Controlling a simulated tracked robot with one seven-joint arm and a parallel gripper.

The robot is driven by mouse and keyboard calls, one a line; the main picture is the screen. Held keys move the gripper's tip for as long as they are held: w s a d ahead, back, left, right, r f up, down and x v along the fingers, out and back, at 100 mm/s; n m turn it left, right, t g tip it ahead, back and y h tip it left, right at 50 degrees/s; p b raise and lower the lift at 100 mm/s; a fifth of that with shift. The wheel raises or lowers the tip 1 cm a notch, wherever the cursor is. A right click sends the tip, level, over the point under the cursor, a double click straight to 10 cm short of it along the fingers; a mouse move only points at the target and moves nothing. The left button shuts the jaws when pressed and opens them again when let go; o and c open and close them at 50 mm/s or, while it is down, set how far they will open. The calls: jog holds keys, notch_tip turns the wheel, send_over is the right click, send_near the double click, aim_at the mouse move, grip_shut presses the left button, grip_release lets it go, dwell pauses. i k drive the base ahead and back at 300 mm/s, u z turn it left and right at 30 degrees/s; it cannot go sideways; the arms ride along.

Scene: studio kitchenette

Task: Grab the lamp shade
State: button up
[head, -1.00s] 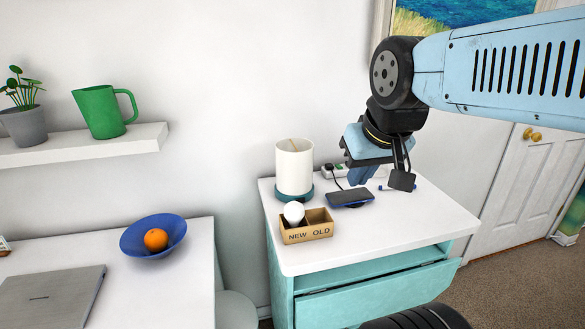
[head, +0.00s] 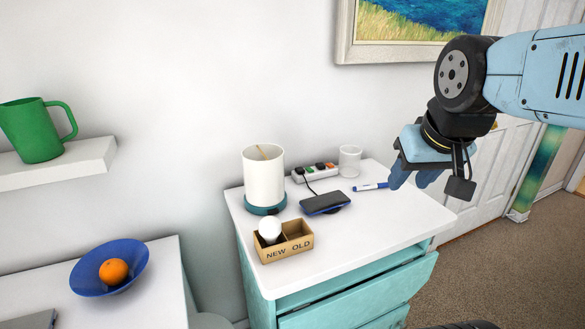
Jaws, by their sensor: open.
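The lamp shade (head: 263,178) is a white, open-topped cylinder. It sits upright on a teal lamp base (head: 266,208) at the back left of the white-topped cabinet. A thin stick-like part shows inside its top opening. My gripper (head: 408,178) is at the right of the head view, above the cabinet's right side. It is empty and well apart from the shade, to its right. Its fingers are blue and partly hidden by its own body.
A wooden box (head: 284,250) marked NEW and OLD holds a white bulb (head: 270,231) in its NEW compartment. A phone (head: 325,203), power strip (head: 315,173), clear glass (head: 349,161) and marker (head: 371,187) lie between shade and gripper. The cabinet's front right top is clear.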

aim_at(263, 163)
jog(key=u, duration=0.5)
jog(key=i, duration=0.15)
jog(key=z, duration=2.3)
jog(key=k, duration=2.5)
jog(key=u, duration=0.95)
jog(key=i, duration=1)
